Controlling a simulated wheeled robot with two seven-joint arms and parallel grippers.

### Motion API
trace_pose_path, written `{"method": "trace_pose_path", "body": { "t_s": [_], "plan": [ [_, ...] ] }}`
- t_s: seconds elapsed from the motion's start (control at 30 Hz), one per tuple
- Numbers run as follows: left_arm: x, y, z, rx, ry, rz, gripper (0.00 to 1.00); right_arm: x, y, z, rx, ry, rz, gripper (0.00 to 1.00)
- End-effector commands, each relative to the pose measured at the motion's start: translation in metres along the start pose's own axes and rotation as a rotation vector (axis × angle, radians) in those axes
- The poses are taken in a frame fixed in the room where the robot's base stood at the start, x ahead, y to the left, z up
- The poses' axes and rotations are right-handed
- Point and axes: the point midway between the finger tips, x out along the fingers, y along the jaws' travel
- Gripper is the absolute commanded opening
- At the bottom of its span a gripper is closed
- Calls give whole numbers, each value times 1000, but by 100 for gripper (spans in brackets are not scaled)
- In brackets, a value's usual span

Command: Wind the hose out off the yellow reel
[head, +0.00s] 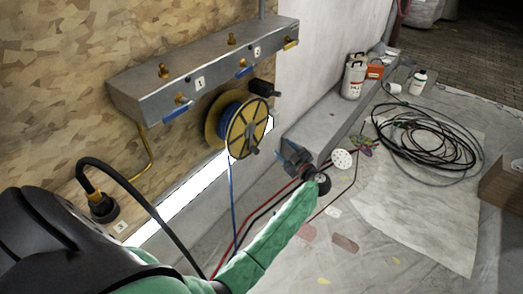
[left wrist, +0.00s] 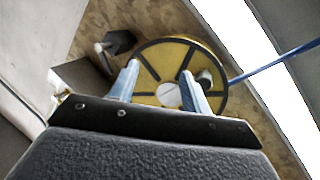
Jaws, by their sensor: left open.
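The yellow reel (head: 249,128) is mounted on the wall under the grey manifold, with dark spokes and blue hose wound behind its front disc. The blue hose (head: 232,190) hangs from it to the floor. A grey knob (head: 252,153) sits low on the disc. My left gripper (head: 286,156) is open and empty, to the right of and below the reel, apart from it. In the left wrist view the reel (left wrist: 150,62) lies beyond my open fingers (left wrist: 158,68), its knob (left wrist: 205,76) by the right finger and the hose (left wrist: 275,61) leading right. My right gripper is out of view.
The grey manifold (head: 200,70) with blue-handled valves juts out above the reel. A long grey ledge (head: 325,125) runs along the white wall, with bottles (head: 354,80) at its far end. Coiled black cable (head: 425,140) lies on the sheeted floor; red and black lines cross below.

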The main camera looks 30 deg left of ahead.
Motion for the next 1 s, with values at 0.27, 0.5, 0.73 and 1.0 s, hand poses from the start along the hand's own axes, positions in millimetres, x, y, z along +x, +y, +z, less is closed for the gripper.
{"method": "trace_pose_path", "body": {
  "t_s": [0.27,0.5,0.73,1.0],
  "plan": [
    [-9,-56,-15,219,45,-310,48,-1,0,-20,1,102,-1,36],
    [-8,-60,-17,308,38,-332,48,-1,0,-21,1,108,-1,36],
    [17,-68,-20,309,40,-330,48,-1,0,-20,1,107,-1,36],
    [50,-79,-23,308,39,-329,48,0,0,-20,1,107,-1,36]
  ]
}}
